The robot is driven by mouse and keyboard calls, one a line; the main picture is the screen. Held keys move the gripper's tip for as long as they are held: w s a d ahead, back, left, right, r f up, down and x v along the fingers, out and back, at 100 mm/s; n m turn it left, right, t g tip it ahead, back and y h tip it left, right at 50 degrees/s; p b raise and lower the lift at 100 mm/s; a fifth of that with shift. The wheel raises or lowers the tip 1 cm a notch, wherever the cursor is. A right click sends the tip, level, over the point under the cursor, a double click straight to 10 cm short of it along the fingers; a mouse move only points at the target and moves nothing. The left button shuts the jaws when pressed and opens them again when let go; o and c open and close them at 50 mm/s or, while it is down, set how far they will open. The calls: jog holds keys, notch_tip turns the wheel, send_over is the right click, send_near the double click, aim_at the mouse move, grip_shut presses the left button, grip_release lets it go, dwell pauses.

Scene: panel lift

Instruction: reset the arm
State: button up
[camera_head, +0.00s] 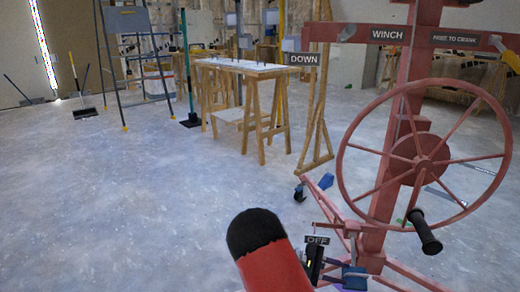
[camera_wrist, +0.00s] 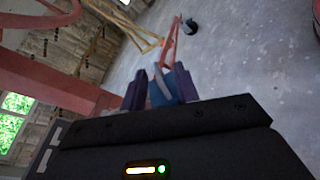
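Contact with the lift cannot be judged. My red and black arm link fills the bottom middle of the head view.
The lift's large red handwheel (camera_head: 425,160) with a black crank handle (camera_head: 426,232) is at the right. A caster (camera_head: 300,192) stands on the floor. A wooden trestle table (camera_head: 240,68) and a broom (camera_head: 84,112) are farther back. The floor (camera_head: 120,205) at left is clear.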

jog(key=s+a+r+m+t+y+p, duration=0.2)
jog(key=s+r+y, duration=0.5)
jog(key=s+r, duration=0.4)
jog(key=s+a+r+m+t+y+p, duration=0.3)
jog(key=s+a+r+m+t+y, duration=0.2)
jog(key=s+r, duration=0.7)
notch_tip(320, 180, up, 3)
jog(key=a+t+y, duration=0.2)
jog(key=t+y, duration=0.1)
jog(key=shift+f+y, duration=0.2)
jog(key=shift+y, duration=0.1)
